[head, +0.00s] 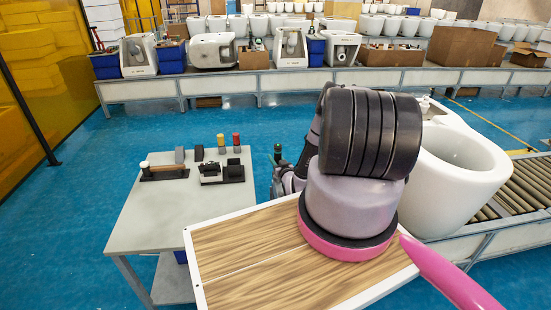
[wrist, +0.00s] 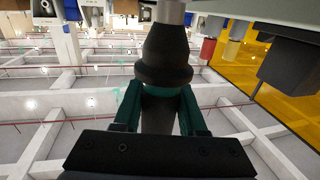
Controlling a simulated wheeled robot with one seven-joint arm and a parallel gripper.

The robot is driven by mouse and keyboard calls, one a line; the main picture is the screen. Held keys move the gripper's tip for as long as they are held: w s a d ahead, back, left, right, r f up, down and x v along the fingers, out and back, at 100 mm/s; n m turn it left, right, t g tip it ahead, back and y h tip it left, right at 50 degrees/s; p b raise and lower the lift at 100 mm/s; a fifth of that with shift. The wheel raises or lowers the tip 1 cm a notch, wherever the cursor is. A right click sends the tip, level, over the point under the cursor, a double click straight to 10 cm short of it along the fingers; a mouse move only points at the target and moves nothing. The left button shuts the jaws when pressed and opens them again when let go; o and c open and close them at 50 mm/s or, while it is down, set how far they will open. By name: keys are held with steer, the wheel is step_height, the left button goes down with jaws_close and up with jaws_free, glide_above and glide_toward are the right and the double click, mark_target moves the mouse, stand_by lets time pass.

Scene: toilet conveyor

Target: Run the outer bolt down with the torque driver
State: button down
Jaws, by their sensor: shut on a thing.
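The torque driver (wrist: 165,62) is a dark, flared body with a green band and a metal shaft at the top edge of the wrist view. My gripper (wrist: 160,108) has green fingers shut around it. In the head view, the gripper (head: 280,165) is partly hidden behind my arm, beside the tool table's right edge. A white toilet (head: 462,165) stands at the right on the roller conveyor, left part covered by my arm. I cannot make out the outer bolt in either view.
The grey tool table (head: 150,215) holds a hammer-like tool (head: 160,170), a black holder (head: 222,173) and red and yellow-topped cylinders. The roller conveyor (head: 525,188) runs at the right. A long bench (head: 300,80) with toilets and boxes crosses the back. Blue floor between is clear.

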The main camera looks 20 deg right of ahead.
steer(key=shift+f, duration=0.75)
stand_by(2.8)
steer(key=shift+r, duration=0.1)
steer(key=shift+r, duration=2.5)
